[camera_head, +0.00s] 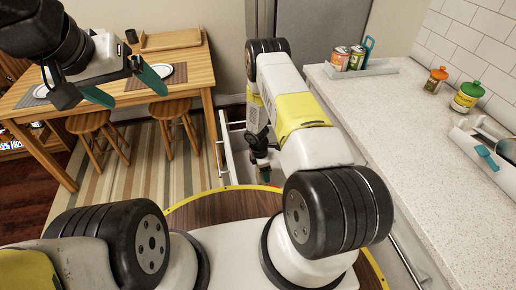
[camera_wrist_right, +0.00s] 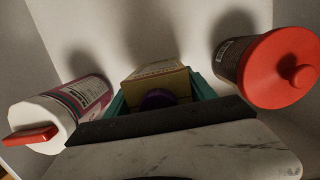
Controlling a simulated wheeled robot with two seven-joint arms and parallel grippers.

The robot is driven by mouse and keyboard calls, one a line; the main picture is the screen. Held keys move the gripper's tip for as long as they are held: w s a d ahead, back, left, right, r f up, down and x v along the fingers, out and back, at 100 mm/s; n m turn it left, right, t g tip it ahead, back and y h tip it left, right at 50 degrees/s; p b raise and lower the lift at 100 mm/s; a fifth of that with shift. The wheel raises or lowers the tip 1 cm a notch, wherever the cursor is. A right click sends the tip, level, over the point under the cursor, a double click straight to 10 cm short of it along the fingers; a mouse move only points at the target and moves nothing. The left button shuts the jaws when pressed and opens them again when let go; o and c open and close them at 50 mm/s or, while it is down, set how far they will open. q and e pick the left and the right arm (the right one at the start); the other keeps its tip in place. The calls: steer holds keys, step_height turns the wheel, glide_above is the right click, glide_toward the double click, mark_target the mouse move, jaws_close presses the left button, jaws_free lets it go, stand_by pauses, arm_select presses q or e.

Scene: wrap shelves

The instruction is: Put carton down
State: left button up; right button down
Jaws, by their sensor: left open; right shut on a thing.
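The carton (camera_wrist_right: 157,71), tan with a purple round part (camera_wrist_right: 158,98) facing the camera, is in the middle of the right wrist view. My right gripper (camera_wrist_right: 161,92) is shut on it, with a teal finger at each side. In the head view my right gripper (camera_head: 262,166) is small and partly hidden by my arm, over an open white drawer (camera_head: 238,160). I cannot tell whether the carton touches the drawer floor. My left gripper (camera_head: 127,88) is open and empty, raised in front of the wooden table.
In the right wrist view a white and pink bottle (camera_wrist_right: 62,112) is left of the carton and a red-lidded jar (camera_wrist_right: 268,68) right, close by. The counter (camera_head: 415,120) holds a tray of cans (camera_head: 362,70) and two spice jars (camera_head: 466,97). Stools (camera_head: 172,110) stand by the table (camera_head: 205,75).

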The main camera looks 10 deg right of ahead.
steer(key=shift+f, duration=0.15)
steer(key=shift+c, duration=1.6)
jaws_free()
